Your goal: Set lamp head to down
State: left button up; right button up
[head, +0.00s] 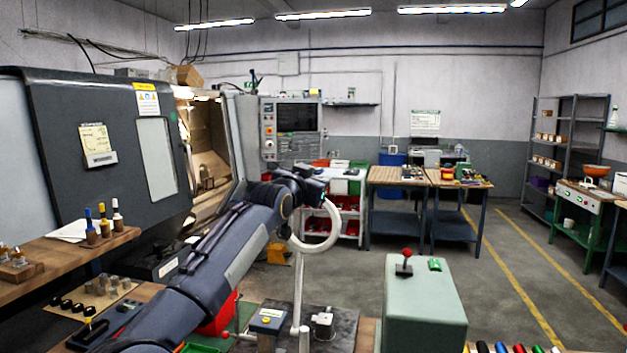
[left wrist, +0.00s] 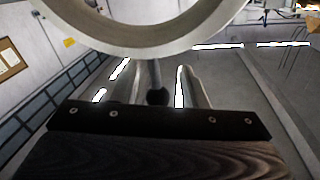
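The lamp head is a pale ring (head: 333,236) on a thin white post (head: 298,285), in the middle of the head view. The ring looks tilted, and its upper left part is hidden behind my left arm. My left gripper (head: 316,192) is at the ring's upper edge. In the left wrist view the ring (left wrist: 145,48) arches close across the top. A thin rod with a dark ball knob (left wrist: 157,97) comes down from it between my two pale fingers. The fingers look apart, with gaps beside the knob. My right gripper is not in view.
A green-grey cabinet (head: 424,305) with a red-knobbed lever (head: 404,262) stands right of the lamp. A dark bench top (head: 340,325) carries small devices at the post's foot. The lathe (head: 100,150) fills the left. Open floor lies at the right.

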pick_arm(q)
jog(key=b+v, duration=0.5)
jog(key=v, duration=0.2)
jog(key=shift+s, duration=0.4)
jog(key=shift+a, duration=0.1)
